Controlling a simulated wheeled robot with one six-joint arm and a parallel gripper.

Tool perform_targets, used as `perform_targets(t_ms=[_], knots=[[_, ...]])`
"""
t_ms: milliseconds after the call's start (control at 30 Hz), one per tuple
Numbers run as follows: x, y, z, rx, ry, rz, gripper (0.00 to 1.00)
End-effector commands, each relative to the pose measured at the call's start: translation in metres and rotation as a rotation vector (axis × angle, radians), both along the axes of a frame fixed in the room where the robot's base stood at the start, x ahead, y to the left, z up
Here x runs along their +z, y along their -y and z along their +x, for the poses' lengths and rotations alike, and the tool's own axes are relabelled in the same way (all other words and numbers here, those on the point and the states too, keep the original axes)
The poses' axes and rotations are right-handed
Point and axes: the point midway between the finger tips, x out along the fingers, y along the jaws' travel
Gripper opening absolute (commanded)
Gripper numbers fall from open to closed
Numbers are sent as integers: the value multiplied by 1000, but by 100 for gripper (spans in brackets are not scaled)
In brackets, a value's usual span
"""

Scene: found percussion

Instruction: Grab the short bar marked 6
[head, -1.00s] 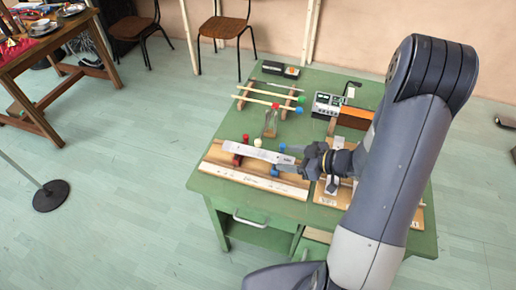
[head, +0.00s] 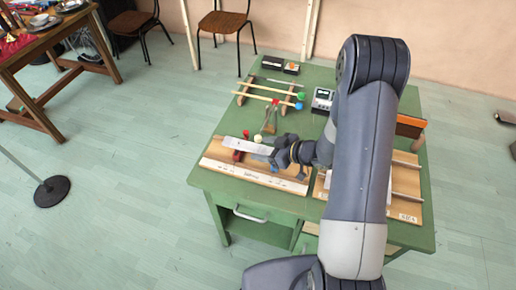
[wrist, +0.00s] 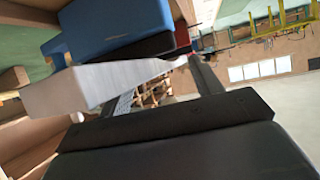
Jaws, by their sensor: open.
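A flat silver metal bar (head: 245,146) lies over the red and blue supports of the wooden board at the table's front left. No number on it is readable, so I cannot tell whether it is the bar marked 6. My gripper (head: 278,158) is at the bar's right end and hides it. In the wrist view, the bar (wrist: 95,85) runs away from the camera close by the dark jaws, below a blue block (wrist: 115,25). My gripper is open. I cannot tell whether the bar lies fully between the fingers.
The left wooden board (head: 225,172) carries a red support (head: 237,156). A second board (head: 405,213) with rails is partly behind my arm.

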Motion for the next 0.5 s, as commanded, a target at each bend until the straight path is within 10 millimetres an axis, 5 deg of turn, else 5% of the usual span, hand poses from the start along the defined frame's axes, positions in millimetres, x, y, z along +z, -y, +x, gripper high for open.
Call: perform_targets(t_ms=[100, 500], knots=[[0, 0, 0, 0, 0, 0, 60], [0, 1, 0, 0, 0, 0, 27]])
